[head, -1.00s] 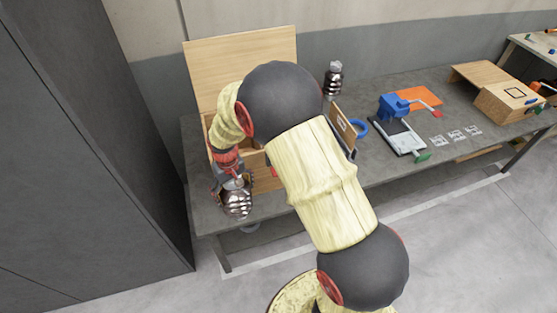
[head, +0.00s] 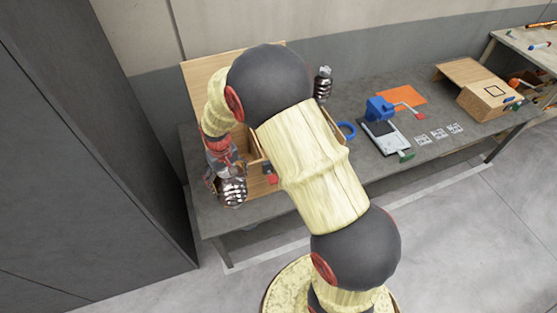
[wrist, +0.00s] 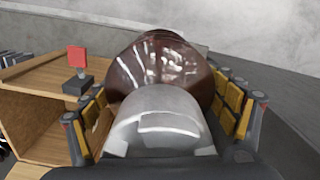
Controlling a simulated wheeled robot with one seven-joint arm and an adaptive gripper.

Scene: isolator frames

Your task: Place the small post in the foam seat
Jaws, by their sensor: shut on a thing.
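My gripper (wrist: 165,125) is shut on the small post, a shiny dark brown, ribbed piece with a grey metal cap. The post (wrist: 155,65) fills the middle of the wrist view between the fingers. In the head view the held post (head: 232,192) is at the front left of the table, beside the open wooden crate (head: 258,180). A similar ribbed post (head: 323,86) stands upright behind my arm. I cannot make out the foam seat; my arm hides much of the crate's inside.
The crate's raised lid (head: 200,85) stands at the back left. A blue ring (head: 347,130), a blue clamp (head: 379,108) and an orange sheet (head: 401,93) lie to the right. A dark cabinet (head: 85,150) is close on the left.

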